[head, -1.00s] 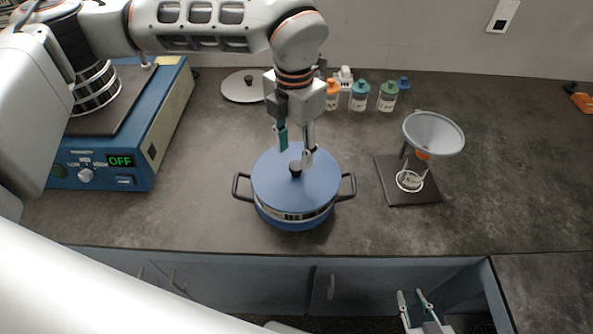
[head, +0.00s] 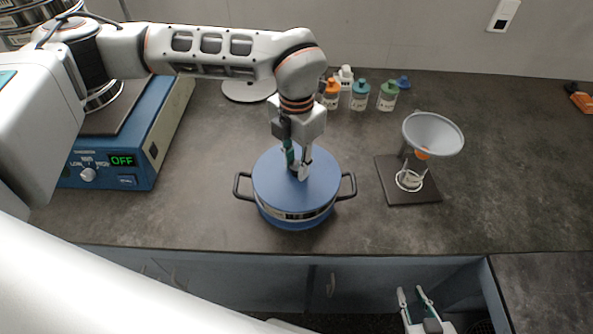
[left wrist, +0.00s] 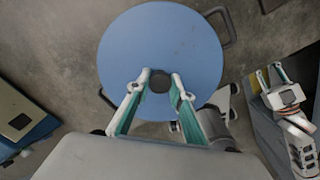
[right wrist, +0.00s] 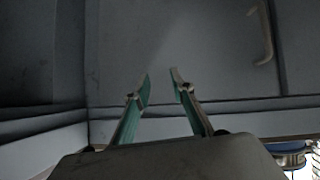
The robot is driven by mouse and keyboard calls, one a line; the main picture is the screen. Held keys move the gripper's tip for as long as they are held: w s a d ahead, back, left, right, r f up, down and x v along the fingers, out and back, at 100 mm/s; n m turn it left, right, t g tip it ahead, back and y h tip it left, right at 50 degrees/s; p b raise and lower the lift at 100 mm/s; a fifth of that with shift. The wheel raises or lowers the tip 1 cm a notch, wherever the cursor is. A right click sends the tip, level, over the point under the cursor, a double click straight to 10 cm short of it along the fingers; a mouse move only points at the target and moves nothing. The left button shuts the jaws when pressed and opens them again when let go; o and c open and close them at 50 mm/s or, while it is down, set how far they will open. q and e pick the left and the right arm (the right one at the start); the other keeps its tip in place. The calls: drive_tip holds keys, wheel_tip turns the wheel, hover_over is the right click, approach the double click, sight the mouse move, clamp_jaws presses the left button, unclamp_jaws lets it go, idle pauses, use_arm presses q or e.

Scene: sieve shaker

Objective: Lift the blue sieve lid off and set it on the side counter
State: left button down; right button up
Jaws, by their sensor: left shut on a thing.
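The blue sieve lid (head: 275,183) lies flat on top of the two-handled blue pan (head: 297,222) on the counter, and it also fills the middle of the left wrist view (left wrist: 160,45). My left gripper (head: 298,172) is directly above the lid with its fingers closed around the lid's black knob, which shows between the fingertips (left wrist: 160,80) in the left wrist view. My right gripper (head: 417,291) is low in front of the counter, empty with its fingers apart; the right wrist view shows them (right wrist: 161,75) facing the grey cabinet front.
The shaker base (head: 128,181) with its OFF display stands at the left. A funnel (head: 433,133) on a stand is to the right. Several small bottles (head: 359,96) and a round pale lid (head: 248,88) are at the back. The counter (head: 510,200) at the right is clear.

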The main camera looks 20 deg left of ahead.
sight(297, 165)
use_arm(q)
drive_tip(key=shift+r, duration=0.1)
wheel_tip(297, 165, up, 20)
drive_tip(key=f+b, duration=0.1)
drive_tip(key=w+a+f+m+p, duration=0.2)
drive_tip(key=w+a+m, duration=0.7)
drive_tip(key=a, duration=0.4)
drive_tip(key=w+a+f+m, duration=0.1)
drive_tip(key=a+f+m, duration=0.2)
drive_tip(key=a+m, duration=0.35)
drive_tip(key=w+a+f+m, duration=0.2)
drive_tip(key=a+m, duration=0.1)
drive_tip(key=a, duration=0.6)
wheel_tip(297, 165, down, 20)
drive_tip(key=shift+a+r, duration=0.1)
drive_tip(key=shift+a, duration=0.05)
drive_tip(key=shift+f, duration=0.2)
drive_tip(key=c, duration=1.8)
unclamp_jaws()
drive_tip(key=shift+o, duration=0.2)
drive_tip(key=shift+r, duration=0.1)
